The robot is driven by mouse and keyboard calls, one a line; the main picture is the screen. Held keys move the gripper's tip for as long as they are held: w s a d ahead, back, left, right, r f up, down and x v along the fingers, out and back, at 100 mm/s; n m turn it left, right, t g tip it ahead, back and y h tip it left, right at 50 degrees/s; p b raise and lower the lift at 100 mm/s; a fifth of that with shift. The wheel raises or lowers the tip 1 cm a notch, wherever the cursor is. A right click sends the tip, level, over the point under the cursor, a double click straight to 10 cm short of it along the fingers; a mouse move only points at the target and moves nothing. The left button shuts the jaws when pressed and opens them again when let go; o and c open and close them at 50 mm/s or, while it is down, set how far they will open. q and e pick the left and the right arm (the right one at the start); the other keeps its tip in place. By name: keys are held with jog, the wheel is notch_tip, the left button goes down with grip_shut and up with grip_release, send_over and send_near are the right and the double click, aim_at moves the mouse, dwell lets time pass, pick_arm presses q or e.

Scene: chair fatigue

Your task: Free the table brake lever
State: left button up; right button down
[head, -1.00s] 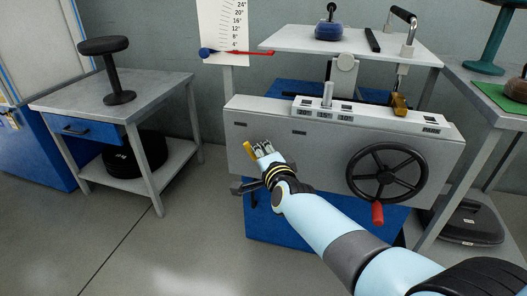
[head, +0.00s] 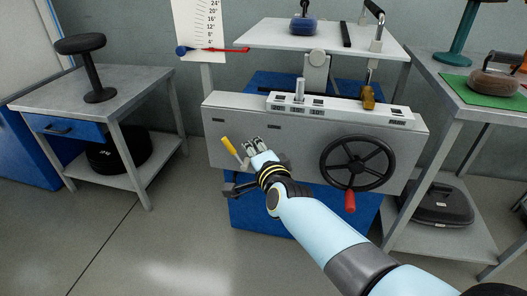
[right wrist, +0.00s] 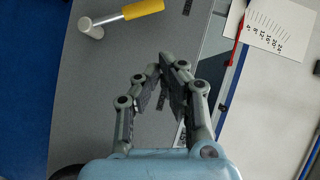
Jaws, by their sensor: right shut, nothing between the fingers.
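The brake lever (head: 229,146) has a yellow handle on a pale shaft. It sticks out of the left part of the grey machine front (head: 222,105), tilted up and to the left. In the right wrist view the yellow handle (right wrist: 143,9) and its round pale pivot (right wrist: 93,28) show at the top left. My right gripper (head: 251,142) is shut and empty, just right of the lever with a gap between them. In the right wrist view its fingertips (right wrist: 164,65) come together below the handle. My left gripper is not in view.
A black handwheel (head: 357,163) with a red knob (head: 350,201) is on the machine front, right of my arm. A white table top (head: 270,36) carries a blue stone-shaped weight (head: 303,25). Side tables stand left (head: 135,82) and right (head: 435,68).

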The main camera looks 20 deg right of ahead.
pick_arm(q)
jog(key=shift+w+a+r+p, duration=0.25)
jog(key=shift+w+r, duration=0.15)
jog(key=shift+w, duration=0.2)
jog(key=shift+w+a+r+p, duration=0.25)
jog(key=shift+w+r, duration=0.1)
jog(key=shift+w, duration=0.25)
pick_arm(e)
jog(key=s+r, duration=0.1)
jog(key=s, duration=0.5)
jog(key=shift+a+r, duration=0.15)
jog(key=shift+r, duration=0.15)
